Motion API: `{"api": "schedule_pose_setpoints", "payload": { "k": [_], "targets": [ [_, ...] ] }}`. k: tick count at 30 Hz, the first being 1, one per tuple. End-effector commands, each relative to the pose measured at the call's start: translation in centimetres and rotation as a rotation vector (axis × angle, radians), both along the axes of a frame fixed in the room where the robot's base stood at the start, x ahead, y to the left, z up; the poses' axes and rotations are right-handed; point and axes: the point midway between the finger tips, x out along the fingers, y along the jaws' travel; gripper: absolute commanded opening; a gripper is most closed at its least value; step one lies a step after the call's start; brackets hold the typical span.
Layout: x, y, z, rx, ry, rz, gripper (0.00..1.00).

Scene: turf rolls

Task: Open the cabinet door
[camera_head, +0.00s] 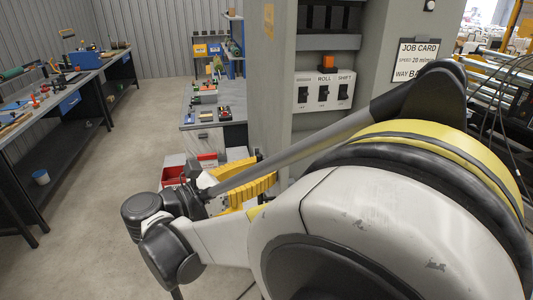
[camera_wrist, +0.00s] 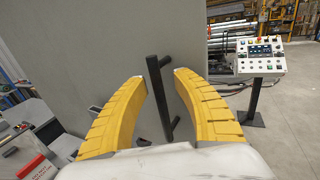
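In the wrist view a broad grey panel (camera_wrist: 120,50) carries a black upright bar handle (camera_wrist: 154,82). My gripper (camera_wrist: 160,75) has its two yellow fingers spread, one on each side of the handle, with gaps showing on both sides. I cannot tell how deep the handle sits between the fingers. In the head view the grey cabinet (camera_head: 272,90) stands beyond my arm, with a recess holding a white switch panel (camera_head: 323,92). The yellow fingers of my gripper (camera_head: 252,185) show low beside it, partly hidden by my arm. The handle is hidden there.
A long workbench (camera_head: 60,92) with tools runs along the left. A smaller bench (camera_head: 215,130) stands behind my gripper, with red bins (camera_head: 205,160) below. A control console (camera_wrist: 262,58) on a post is at the right in the wrist view. Floor between the benches is clear.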

Motion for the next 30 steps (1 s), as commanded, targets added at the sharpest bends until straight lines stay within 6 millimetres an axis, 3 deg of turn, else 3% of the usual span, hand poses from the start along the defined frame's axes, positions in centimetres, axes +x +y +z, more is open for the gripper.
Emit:
{"api": "schedule_pose_setpoints", "payload": {
  "k": [5,18,30],
  "targets": [
    [-0.8,1.1,0.0,-0.001,-0.001,0.003,0.34],
    [-6.4,8.1,0.0,0.001,0.001,0.003,0.34],
    [-7.5,9.4,0.0,0.001,0.001,0.000,0.34]
  ]
}}
